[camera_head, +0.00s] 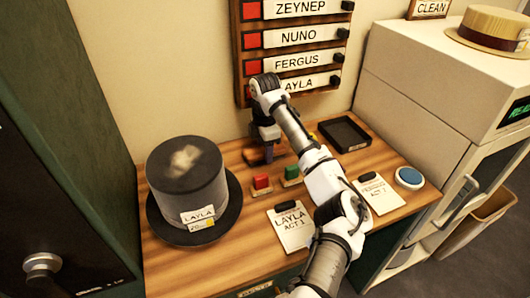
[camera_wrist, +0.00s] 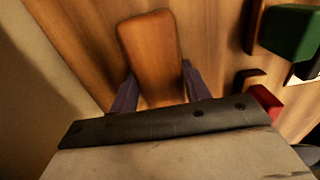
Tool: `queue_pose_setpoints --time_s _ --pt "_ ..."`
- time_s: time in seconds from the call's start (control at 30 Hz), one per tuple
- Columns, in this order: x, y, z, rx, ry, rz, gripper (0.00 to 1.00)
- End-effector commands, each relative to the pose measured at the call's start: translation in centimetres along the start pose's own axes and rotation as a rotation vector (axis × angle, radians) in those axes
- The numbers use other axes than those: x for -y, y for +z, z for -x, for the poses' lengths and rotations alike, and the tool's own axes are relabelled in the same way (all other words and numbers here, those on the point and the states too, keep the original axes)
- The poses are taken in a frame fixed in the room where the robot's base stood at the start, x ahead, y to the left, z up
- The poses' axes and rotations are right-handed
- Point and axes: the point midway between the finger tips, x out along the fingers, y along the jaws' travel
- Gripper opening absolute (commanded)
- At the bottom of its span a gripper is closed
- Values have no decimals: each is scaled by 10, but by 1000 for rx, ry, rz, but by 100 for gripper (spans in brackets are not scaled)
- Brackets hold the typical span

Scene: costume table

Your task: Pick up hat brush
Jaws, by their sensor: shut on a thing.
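The hat brush is a brown wooden piece (camera_head: 254,157) at the back of the table, in the head view under my gripper. My gripper (camera_head: 268,150) points down and is shut on it. In the wrist view the brush's rounded wooden top (camera_wrist: 150,50) sits between the two dark fingers of my gripper (camera_wrist: 157,92). The brush is low, at or very near the tabletop; I cannot tell whether it touches. Its underside is hidden.
A grey top hat (camera_head: 186,185) with a LAYLA tag stands at left. Red (camera_head: 262,183) and green (camera_head: 292,174) blocks stand just in front of my gripper. A black tray (camera_head: 344,134), cards (camera_head: 291,228) and a blue round thing (camera_head: 409,178) lie rightward. A name board (camera_head: 296,50) hangs behind.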

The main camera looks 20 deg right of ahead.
Motion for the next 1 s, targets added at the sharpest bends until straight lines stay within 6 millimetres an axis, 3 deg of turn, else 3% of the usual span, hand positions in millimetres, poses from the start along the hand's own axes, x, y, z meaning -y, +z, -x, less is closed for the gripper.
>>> queue_pose_setpoints --time_s 0.37,0.7,1.0 --pt "4 0 8 1 3 0 21" --pt "4 1 74 5 3 -2 21" --pt "71 3 68 3 2 -1 21"
